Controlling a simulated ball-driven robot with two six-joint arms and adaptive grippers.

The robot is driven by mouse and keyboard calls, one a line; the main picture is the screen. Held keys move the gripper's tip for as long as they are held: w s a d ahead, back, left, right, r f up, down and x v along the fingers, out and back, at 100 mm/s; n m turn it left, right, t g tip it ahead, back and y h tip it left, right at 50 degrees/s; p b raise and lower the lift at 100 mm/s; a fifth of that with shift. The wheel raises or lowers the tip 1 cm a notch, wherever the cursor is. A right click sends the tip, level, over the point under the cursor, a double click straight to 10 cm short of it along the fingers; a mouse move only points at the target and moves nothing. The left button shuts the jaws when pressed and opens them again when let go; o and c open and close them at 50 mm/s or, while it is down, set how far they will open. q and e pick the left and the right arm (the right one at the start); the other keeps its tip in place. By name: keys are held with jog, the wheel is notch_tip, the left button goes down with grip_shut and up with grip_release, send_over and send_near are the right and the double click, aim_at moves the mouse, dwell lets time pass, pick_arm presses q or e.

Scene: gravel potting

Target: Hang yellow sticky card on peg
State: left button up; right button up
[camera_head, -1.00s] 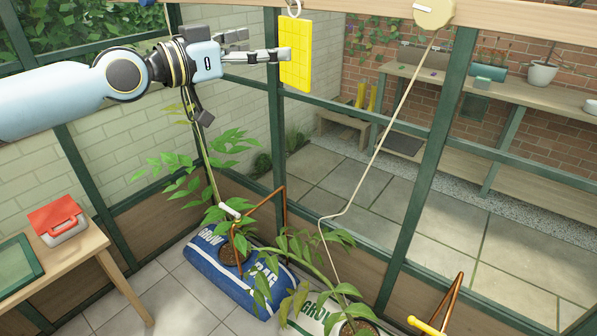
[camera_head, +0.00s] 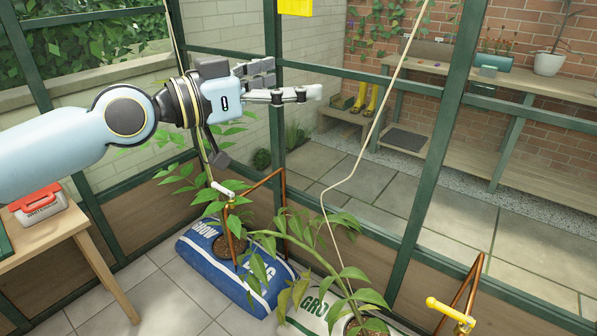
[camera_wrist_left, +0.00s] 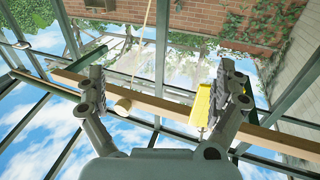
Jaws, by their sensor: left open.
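The yellow sticky card (camera_head: 296,7) shows only as its lower edge at the top of the head view; its upper part and any peg there are cut off. In the left wrist view the card (camera_wrist_left: 203,104) is near the wooden beam, closer to the right-hand finger. My left gripper (camera_head: 306,94) is below the card in the head view, apart from it, open and empty. Its two spread fingers (camera_wrist_left: 162,70) show in the left wrist view. Whether the card hangs on a peg is too small to tell. My right gripper is not in view.
A wooden beam (camera_wrist_left: 172,112) crosses the left wrist view, with a round wooden piece (camera_wrist_left: 122,105) by a cord. The cord (camera_head: 372,150) runs down past green posts to the plants. A blue grow bag (camera_head: 210,262) and a red-lidded box (camera_head: 37,205) are lower left.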

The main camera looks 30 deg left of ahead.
pick_arm(q)
jog(key=s+d+f+b, duration=0.1)
jog(key=d+f+b, duration=0.2)
jog(key=f+b, duration=0.4)
jog(key=shift+s+d+f+h, duration=0.2)
jog(key=shift+s+f+h, duration=0.15)
jog(key=shift+f, duration=0.3)
jog(key=shift+s, duration=0.1)
